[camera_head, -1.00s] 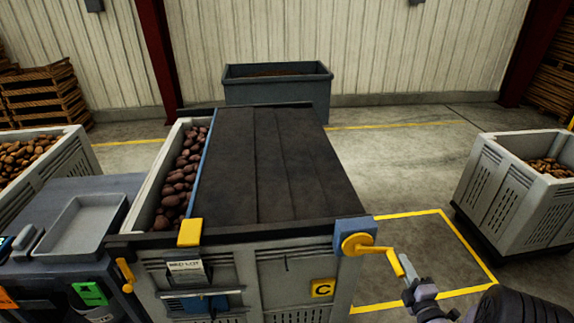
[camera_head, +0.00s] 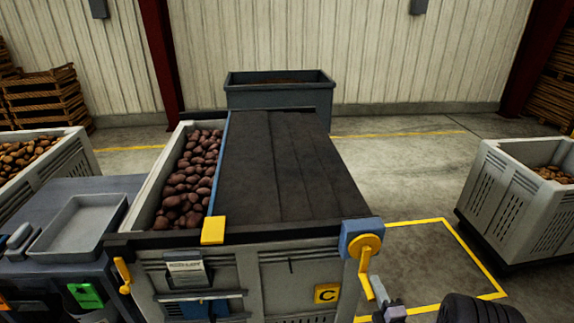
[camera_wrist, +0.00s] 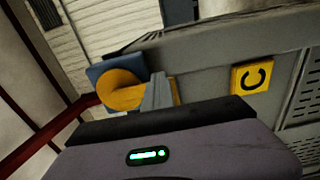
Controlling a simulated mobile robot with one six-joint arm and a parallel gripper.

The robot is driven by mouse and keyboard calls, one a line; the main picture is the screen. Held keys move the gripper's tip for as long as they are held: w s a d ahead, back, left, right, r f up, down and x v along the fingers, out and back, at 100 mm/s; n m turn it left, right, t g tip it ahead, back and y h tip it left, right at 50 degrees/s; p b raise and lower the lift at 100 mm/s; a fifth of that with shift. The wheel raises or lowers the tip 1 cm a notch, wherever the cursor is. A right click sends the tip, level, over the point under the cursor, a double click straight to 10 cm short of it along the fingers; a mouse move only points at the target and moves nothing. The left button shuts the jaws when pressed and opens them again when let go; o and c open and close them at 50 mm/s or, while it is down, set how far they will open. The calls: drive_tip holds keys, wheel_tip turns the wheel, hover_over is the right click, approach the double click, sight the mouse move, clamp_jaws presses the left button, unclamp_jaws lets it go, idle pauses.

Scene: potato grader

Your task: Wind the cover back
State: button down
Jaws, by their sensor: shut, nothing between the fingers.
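The dark cover (camera_head: 285,170) lies over most of the grey potato box C (camera_head: 275,285). Its blue leading edge stands right of the box's left wall, and a strip of red-brown potatoes (camera_head: 185,180) shows uncovered at the left. A yellow block (camera_head: 213,230) sits at the cover's front left corner. The yellow crank (camera_head: 366,262) on the blue housing (camera_head: 360,232) at the front right corner hangs downward. My gripper (camera_head: 386,303) is shut at the crank's lower end; whether it touches is unclear.
A grey tray (camera_head: 45,240) on a dark bench stands left of the box. Potato crates stand at the far left (camera_head: 50,170) and right (camera_head: 510,190). A blue-grey bin (camera_head: 280,93) stands behind. Yellow-lined floor (camera_head: 430,255) right of the box is open.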

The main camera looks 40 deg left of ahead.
drive_tip(key=shift+s+a+f, duration=0.25)
drive_tip(key=shift+s+a, duration=0.6)
drive_tip(key=shift+s, duration=0.2)
drive_tip(key=s+a+r+p, duration=0.2)
drive_tip(key=s+r+p, duration=0.1)
drive_tip(key=r+p, duration=0.45)
drive_tip(key=s+a+r+p, duration=0.25)
drive_tip(key=r+p, duration=0.35)
drive_tip(key=r, duration=0.3)
drive_tip(key=w+d+r+p, duration=0.5)
drive_tip(key=w+r, duration=0.1)
drive_tip(key=r, duration=0.1)
drive_tip(key=shift+r, duration=0.4)
drive_tip(key=c, duration=1.8)
unclamp_jaws()
drive_tip(key=shift+s+a, duration=0.1)
drive_tip(key=shift+c, duration=0.2)
drive_tip(key=o, duration=1)
